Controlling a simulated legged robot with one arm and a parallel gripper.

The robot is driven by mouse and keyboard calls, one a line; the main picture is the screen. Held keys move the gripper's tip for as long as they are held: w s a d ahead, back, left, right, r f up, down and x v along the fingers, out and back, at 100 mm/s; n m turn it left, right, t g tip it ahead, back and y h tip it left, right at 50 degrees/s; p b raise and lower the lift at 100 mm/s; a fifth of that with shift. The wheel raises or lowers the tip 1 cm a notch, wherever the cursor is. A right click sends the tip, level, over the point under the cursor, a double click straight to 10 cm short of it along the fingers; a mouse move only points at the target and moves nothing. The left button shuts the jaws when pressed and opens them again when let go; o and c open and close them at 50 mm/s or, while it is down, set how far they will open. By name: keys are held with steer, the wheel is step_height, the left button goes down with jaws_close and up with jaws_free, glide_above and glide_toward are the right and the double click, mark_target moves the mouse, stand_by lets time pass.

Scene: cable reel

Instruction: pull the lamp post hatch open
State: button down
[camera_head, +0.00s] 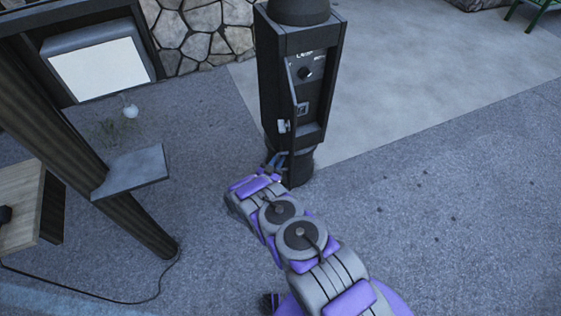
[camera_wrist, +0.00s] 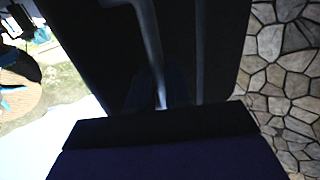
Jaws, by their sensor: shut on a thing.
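The lamp post (camera_head: 264,75) is a dark upright post at the top centre of the head view. Its front has a recessed panel (camera_head: 307,72) with white lettering and a black knob. A narrow hatch edge (camera_head: 291,95) seems to stand along the panel's left side; how far it is open I cannot tell. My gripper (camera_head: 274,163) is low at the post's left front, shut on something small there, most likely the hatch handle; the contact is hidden. In the wrist view a dark surface fills the middle, with a grey bent bar (camera_wrist: 150,40) running down towards my gripper.
A dark slanted frame with a white panel (camera_head: 102,70) and a small shelf (camera_head: 130,172) stands to the left. A wooden box (camera_head: 22,210) and a cable (camera_head: 120,300) are at lower left. A stone wall (camera_head: 200,35) is behind.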

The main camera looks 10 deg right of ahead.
steer(key=shift+w+r, duration=0.4)
steer(key=shift+r, duration=0.1)
steer(key=c, duration=1.5)
jaws_free()
steer(key=shift+d, duration=0.1)
steer(key=shift+o, duration=1.4)
steer(key=shift+w+d+f, duration=0.2)
steer(key=shift+d+f, duration=0.05)
steer(key=shift+f, duration=0.1)
steer(key=shift+s, duration=0.2)
steer(key=shift+s+a, duration=0.25)
steer(key=shift+a, duration=0.05)
steer(key=p+v, duration=0.3)
steer(key=v, duration=1.3)
steer(key=shift+s+a, duration=0.2)
steer(key=shift+s, duration=0.1)
steer(key=shift+f, duration=0.1)
